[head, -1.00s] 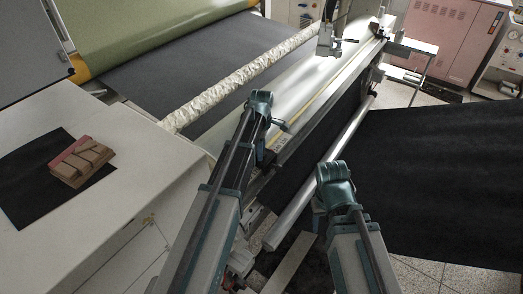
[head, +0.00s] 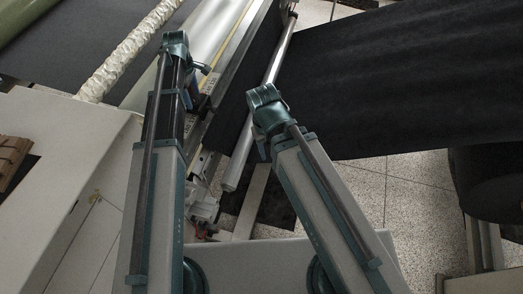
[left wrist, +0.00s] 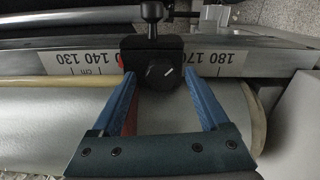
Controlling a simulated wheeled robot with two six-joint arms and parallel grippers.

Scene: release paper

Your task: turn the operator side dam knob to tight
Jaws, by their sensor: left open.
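The side dam knob (left wrist: 160,73) is a round black knob with a white pointer line on a black block, seen in the left wrist view. The pointer line slants up to the right. My left gripper (left wrist: 160,78) is open, with one blue finger on each side of the knob. The fingers look apart from the knob. In the head view my left gripper (head: 204,100) is mostly hidden behind its arm at the machine's edge. My right arm (head: 265,97) is beside it, and its gripper is mostly hidden behind the arm.
A printed ruler strip (left wrist: 78,60) runs behind the knob, with a black ball-ended lever (left wrist: 152,14) above it. A red part (left wrist: 128,120) shows by the left finger. In the head view a metal roller (head: 236,170) and black sheet (head: 360,75) lie right of the machine.

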